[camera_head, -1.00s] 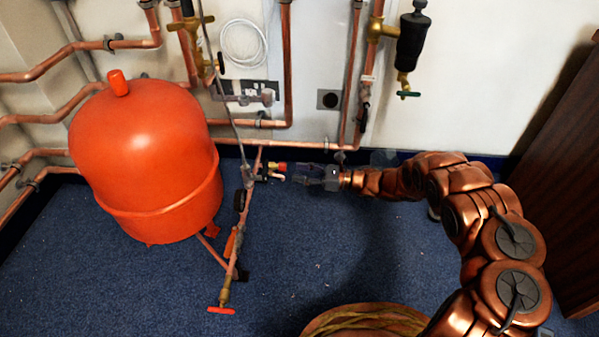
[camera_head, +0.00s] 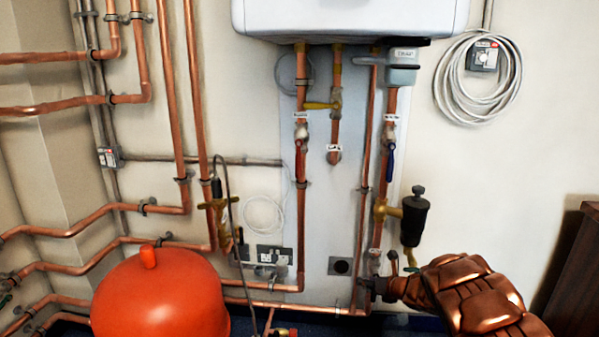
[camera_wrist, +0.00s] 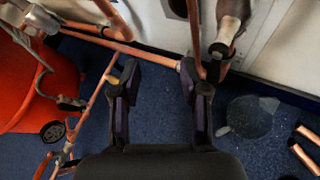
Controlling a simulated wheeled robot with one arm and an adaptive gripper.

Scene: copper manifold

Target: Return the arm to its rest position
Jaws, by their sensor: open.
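My copper-coloured arm (camera_head: 470,295) reaches in from the lower right in the head view. Its dark gripper (camera_head: 372,288) is in front of the copper pipes low on the wall, small and partly lost against them. In the wrist view my gripper (camera_wrist: 158,80) is open, with its two dark fingers spread apart. Nothing is held between them; blue carpet and a copper pipe show beyond.
A red-orange vessel (camera_head: 160,295) stands at lower left; it also shows in the wrist view (camera_wrist: 35,95). A black valve (camera_head: 415,215) hangs just above my arm. A white boiler (camera_head: 350,18) is overhead. Dark wooden furniture (camera_head: 575,280) stands at right.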

